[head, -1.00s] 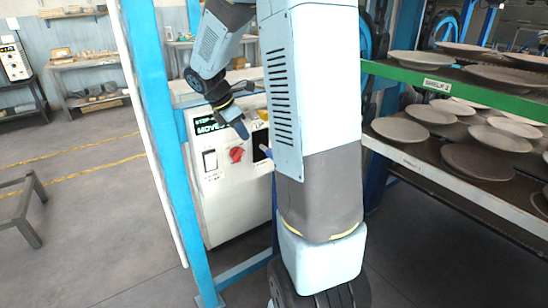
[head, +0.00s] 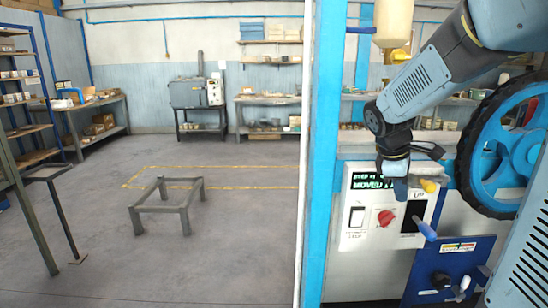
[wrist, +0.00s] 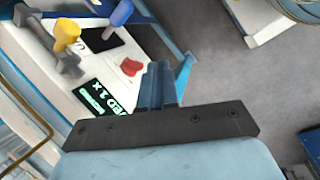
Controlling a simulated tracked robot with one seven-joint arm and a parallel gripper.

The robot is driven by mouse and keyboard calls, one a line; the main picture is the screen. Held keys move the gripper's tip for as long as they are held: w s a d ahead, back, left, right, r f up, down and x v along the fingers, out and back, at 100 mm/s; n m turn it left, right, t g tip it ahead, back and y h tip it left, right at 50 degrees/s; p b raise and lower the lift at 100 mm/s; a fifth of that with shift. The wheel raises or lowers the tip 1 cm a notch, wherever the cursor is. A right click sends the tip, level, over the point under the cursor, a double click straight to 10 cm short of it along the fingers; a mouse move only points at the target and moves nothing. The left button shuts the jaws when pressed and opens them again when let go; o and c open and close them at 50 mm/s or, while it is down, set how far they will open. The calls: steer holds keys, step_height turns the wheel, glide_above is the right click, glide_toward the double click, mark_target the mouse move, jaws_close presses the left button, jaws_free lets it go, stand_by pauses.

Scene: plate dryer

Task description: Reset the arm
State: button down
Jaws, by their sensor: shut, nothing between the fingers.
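My arm reaches in from the upper right of the head view. My gripper (head: 399,192) hangs pointing down in front of the white control panel (head: 345,262). In the wrist view my gripper (wrist: 160,78) has its blue fingers together and empty. They appear beside the red knob (wrist: 131,67); whether they touch the panel I cannot tell. The panel carries a lit green display (head: 373,183), a white switch (head: 356,220), the red knob (head: 386,215), a yellow-tipped lever (head: 429,186) and a blue-handled lever (head: 425,230). My gripper partly covers the display in the head view.
A blue upright post (head: 320,150) stands just left of the panel. A large blue-and-black wheel (head: 515,150) is at right, above a dark blue plate (head: 455,265). A low metal frame (head: 165,207) stands on the open grey floor. Shelves and benches line the back.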

steer(key=s+a+r+m+t+y, duration=0.2)
steer(key=s+a+m, duration=0.2)
steer(key=s, duration=0.4)
steer(key=s+a+r+m+t+y, duration=0.2)
steer(key=s+a+r+m, duration=0.1)
steer(key=s+m, duration=0.4)
steer(key=shift+s+a+r+t, duration=0.25)
steer(key=shift+s+a, duration=0.3)
steer(key=shift+s, duration=0.5)
stand_by(0.8)
